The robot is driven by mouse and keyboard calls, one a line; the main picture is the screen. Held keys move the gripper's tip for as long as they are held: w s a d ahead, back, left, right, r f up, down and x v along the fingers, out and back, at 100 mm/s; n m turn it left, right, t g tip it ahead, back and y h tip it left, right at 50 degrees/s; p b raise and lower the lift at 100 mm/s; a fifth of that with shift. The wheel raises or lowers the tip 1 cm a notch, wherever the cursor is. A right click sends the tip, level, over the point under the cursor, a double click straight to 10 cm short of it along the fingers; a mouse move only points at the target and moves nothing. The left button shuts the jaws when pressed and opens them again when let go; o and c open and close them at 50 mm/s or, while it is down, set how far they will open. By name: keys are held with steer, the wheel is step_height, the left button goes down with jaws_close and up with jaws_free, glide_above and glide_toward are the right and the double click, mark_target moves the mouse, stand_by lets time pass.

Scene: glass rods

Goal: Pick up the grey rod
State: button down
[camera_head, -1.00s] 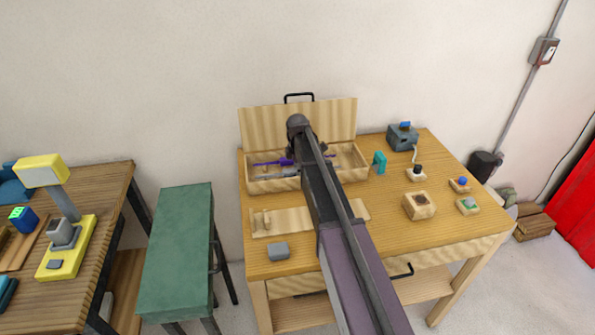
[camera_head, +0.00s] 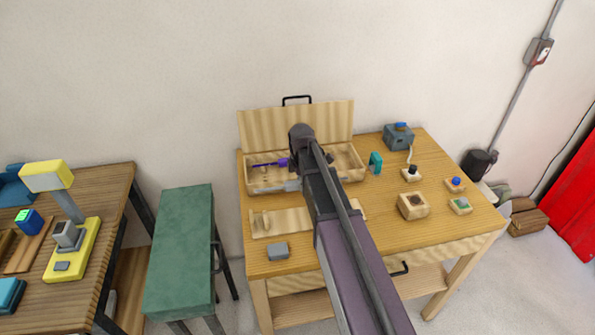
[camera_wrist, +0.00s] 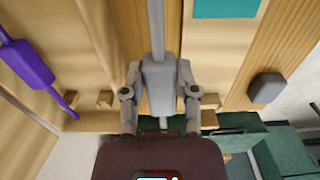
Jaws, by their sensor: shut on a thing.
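The grey rod shows in the wrist view (camera_wrist: 158,88), with its thick grey handle between my gripper's fingers (camera_wrist: 160,108) and a thin shaft running up out of the frame. My gripper is shut on that handle. In the head view the grey rod (camera_head: 278,188) shows as a pale bar by the front wall of the open wooden box (camera_head: 262,181), left of my gripper. My arm hides the rod's right part and the fingers there. A purple rod (camera_head: 271,163) lies in the box behind; it also shows at left in the wrist view (camera_wrist: 28,63).
The box's lid (camera_head: 320,120) stands open at the back. A wooden board (camera_head: 285,224) and a grey block (camera_head: 278,250) are in front. A teal piece (camera_head: 376,162) stands right of the box. Several small fixtures occupy the table's right side.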

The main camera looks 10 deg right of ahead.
steer(key=shift+s+a+r, duration=0.1)
steer(key=shift+s+r, duration=0.05)
steer(key=shift+s, duration=1.2)
steer(key=shift+s+a+r, duration=0.1)
steer(key=shift+s, duration=1.25)
steer(key=shift+d, duration=0.15)
